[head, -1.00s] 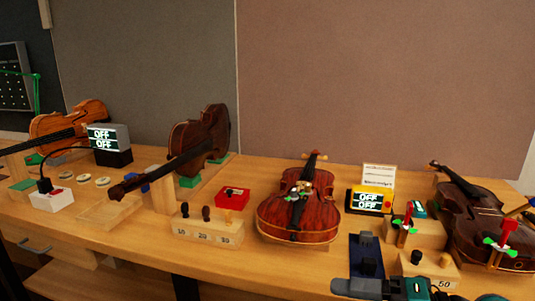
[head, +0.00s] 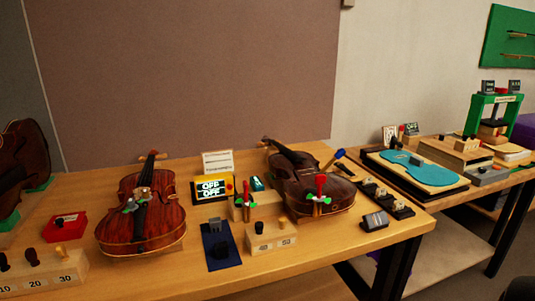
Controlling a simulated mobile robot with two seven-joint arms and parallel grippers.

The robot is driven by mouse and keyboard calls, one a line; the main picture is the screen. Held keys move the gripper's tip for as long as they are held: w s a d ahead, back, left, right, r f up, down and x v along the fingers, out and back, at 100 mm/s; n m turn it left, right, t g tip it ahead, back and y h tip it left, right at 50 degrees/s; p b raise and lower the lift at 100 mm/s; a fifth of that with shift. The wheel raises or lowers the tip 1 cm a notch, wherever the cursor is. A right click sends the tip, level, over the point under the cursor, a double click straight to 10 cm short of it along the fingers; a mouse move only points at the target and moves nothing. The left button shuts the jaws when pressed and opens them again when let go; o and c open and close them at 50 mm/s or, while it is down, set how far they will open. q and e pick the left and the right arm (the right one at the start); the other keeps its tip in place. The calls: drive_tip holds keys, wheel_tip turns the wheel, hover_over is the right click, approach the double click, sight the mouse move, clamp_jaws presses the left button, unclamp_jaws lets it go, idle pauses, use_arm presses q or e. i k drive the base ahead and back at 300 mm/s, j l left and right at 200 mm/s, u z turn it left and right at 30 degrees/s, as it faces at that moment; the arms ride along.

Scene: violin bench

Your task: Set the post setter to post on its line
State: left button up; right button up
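I take the post setter to be one of two upright red-topped tools with green wings, but I cannot tell which. One red-topped tool (head: 320,184) stands at the near end of the dark brown violin (head: 300,170). The other red-topped tool (head: 246,188) stands at a wooden block (head: 268,206) left of that violin. A post and its line are too small to make out. Neither of my grippers can be made out. A dark shape at the bottom right corner is cut off, and I cannot tell what it is.
A reddish violin (head: 143,215) lies left of a yellow box (head: 212,190) with an OFF display. A dark blue mat (head: 220,247) and a numbered block (head: 271,236) lie in front. A second bench (head: 470,178) with a teal plate (head: 410,167) stands right.

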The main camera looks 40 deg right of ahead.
sight(339, 154)
drive_tip(key=z, duration=1.65)
drive_tip(key=i+u, duration=0.1)
drive_tip(key=u, duration=0.15)
